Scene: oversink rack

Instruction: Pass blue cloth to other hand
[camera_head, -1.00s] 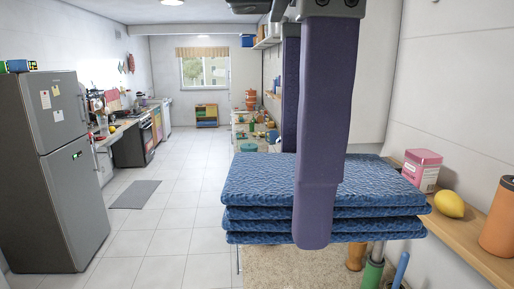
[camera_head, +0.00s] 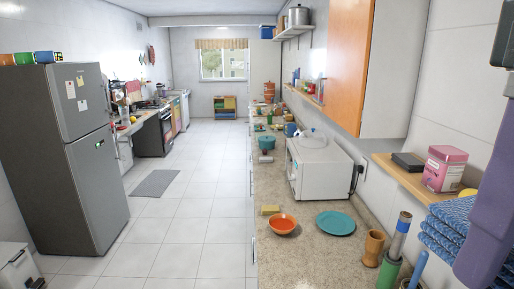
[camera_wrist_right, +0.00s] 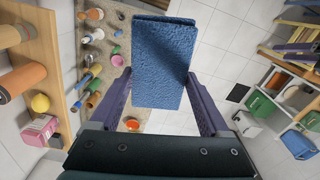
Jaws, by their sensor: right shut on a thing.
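The blue cloth (camera_head: 458,232) is a folded, layered, textured stack at the lower right edge of the head view, partly cut off. One purple finger of my right gripper (camera_head: 478,262) crosses in front of it. In the right wrist view the cloth (camera_wrist_right: 165,45) sits between the two purple fingers of the right gripper (camera_wrist_right: 160,75), which is shut on it and holds it in the air. My left gripper is not in view.
A stone counter (camera_head: 325,262) holds an orange bowl (camera_head: 283,224), a teal plate (camera_head: 336,223), a white microwave (camera_head: 320,170) and a brown pepper mill (camera_head: 374,247). A wooden shelf (camera_head: 405,178) carries a pink tin (camera_head: 444,169). The tiled floor is open at left.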

